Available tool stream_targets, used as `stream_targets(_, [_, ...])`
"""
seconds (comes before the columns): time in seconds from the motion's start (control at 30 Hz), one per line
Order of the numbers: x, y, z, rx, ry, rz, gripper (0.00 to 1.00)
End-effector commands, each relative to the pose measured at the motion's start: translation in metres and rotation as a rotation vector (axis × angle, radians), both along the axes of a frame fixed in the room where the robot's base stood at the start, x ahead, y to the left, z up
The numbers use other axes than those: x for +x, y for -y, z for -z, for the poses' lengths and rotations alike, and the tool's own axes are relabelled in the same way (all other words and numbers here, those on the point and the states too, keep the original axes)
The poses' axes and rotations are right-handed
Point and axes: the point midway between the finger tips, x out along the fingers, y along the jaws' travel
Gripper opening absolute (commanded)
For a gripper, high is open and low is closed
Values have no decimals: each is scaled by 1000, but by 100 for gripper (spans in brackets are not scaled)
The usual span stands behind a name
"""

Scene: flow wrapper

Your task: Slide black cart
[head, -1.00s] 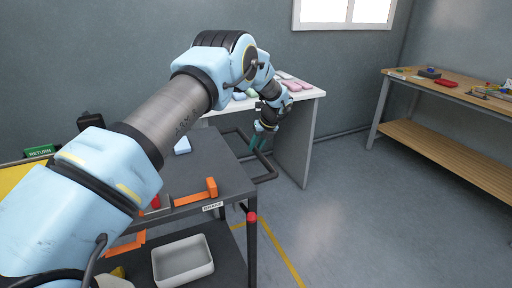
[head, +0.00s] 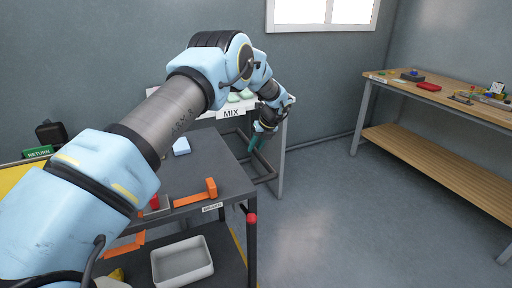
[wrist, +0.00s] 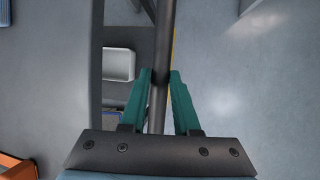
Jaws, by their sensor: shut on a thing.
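The black cart (head: 222,179) stands in front of me, with a dark flat top and a lower shelf. A dark tubular handle (head: 266,178) sticks out from its far right side. My gripper (head: 257,143) is at that handle. In the wrist view, my gripper's green fingers (wrist: 161,78) are shut on the dark handle bar (wrist: 164,40), one on each side. An orange lever (head: 211,188) stands by a BRAKE label on the cart's near edge. My arm hides the cart's left part.
A white table (head: 284,140) with a MIX label and green items stands just behind the handle. A grey bin (head: 183,262) sits on the cart's lower shelf. A wooden workbench (head: 455,104) stands at the right. The floor (head: 360,220) between is clear.

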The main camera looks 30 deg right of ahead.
Motion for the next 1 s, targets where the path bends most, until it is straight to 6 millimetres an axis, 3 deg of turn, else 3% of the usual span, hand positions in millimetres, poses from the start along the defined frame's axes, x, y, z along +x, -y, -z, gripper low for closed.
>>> stream_targets(0.47, [-1,3,0,-7,-1,4,0])
stream_targets(0.5, [-2,4,0,-8,-1,4,31])
stream_targets(0.7, [-1,2,0,-4,0,3,53])
stream_targets(0.77, [-1,2,0,-3,-1,2,60])
stream_targets(1.0, [0,0,0,0,0,0,60])
